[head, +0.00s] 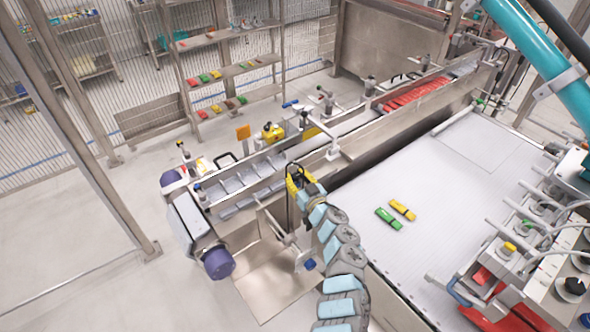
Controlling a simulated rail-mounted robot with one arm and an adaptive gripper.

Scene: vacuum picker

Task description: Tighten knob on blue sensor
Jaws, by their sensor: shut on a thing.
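My segmented blue-and-grey arm rises from the bottom centre of the head view. My gripper (300,182) is at its far end, beside the near side wall of the conveyor. It is shut on a small part, seemingly the knob, which the gripper and arm mostly hide. A yellow and black piece (294,180) shows right at the gripper. A small blue-ended sensor (309,264) sits on a metal rod and clamp just left of my arm. Whether this is the sensor the held knob belongs to cannot be told.
A long conveyor (345,135) carries grey trays and, farther off, red packs (415,92). A white table (400,170) to the right bears a green pack (389,218) and a yellow pack (403,210). Purple-blue round housing (219,263) and rods crowd the near conveyor end.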

